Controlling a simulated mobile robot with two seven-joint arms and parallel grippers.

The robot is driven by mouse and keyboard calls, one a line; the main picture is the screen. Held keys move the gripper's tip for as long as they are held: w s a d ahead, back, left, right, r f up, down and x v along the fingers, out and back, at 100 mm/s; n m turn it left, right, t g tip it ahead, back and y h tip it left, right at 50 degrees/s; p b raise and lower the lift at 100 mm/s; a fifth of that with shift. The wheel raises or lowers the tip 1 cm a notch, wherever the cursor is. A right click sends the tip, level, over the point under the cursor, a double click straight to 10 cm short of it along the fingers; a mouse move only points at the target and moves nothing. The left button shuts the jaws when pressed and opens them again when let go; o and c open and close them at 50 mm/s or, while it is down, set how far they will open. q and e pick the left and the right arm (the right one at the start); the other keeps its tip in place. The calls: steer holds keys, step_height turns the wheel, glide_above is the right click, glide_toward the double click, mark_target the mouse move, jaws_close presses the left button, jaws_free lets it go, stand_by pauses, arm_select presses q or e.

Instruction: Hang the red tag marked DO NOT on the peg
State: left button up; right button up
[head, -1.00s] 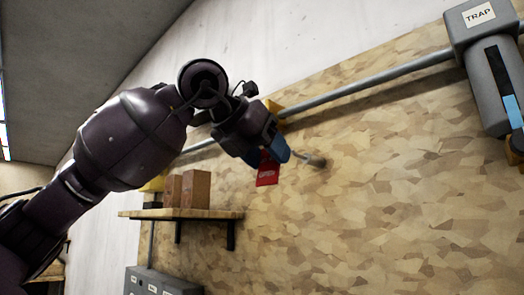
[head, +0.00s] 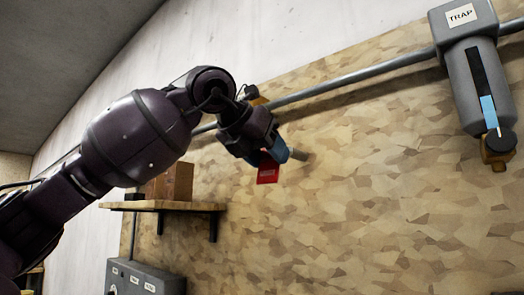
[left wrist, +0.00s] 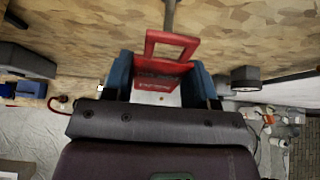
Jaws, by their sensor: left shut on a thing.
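The red tag (head: 267,174) hangs below my left gripper (head: 272,153), whose blue fingers are shut on it. In the left wrist view the tag (left wrist: 158,80) sits between the two fingers, with its open red loop standing up beyond them. Its lettering is too small to read. The grey peg (head: 301,154) sticks out of the wood-chip board just right of the fingers in the head view. In the left wrist view the peg (left wrist: 170,14) comes down from the top to the loop's upper bar. I cannot tell whether it enters the loop. My right gripper is not in view.
A grey pipe (head: 350,77) runs across the board (head: 370,190) above the peg. A grey TRAP unit (head: 472,75) is at upper right. A shelf (head: 165,205) with brown boxes (head: 179,182) and a grey box (head: 145,278) are lower left. The board right of the peg is clear.

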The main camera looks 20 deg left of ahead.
arm_select(q)
steer(key=shift+r+x, duration=0.15)
steer(key=shift+x, duration=0.7)
steer(key=shift+r+x, duration=0.15)
steer(key=shift+x, duration=0.7)
steer(key=shift+w+d, duration=0.1)
steer(key=shift+w, duration=0.1)
steer(key=o, duration=1.1)
steer(key=v, duration=1.1)
steer(key=shift+b, duration=0.3)
steer(key=shift+f, duration=0.1)
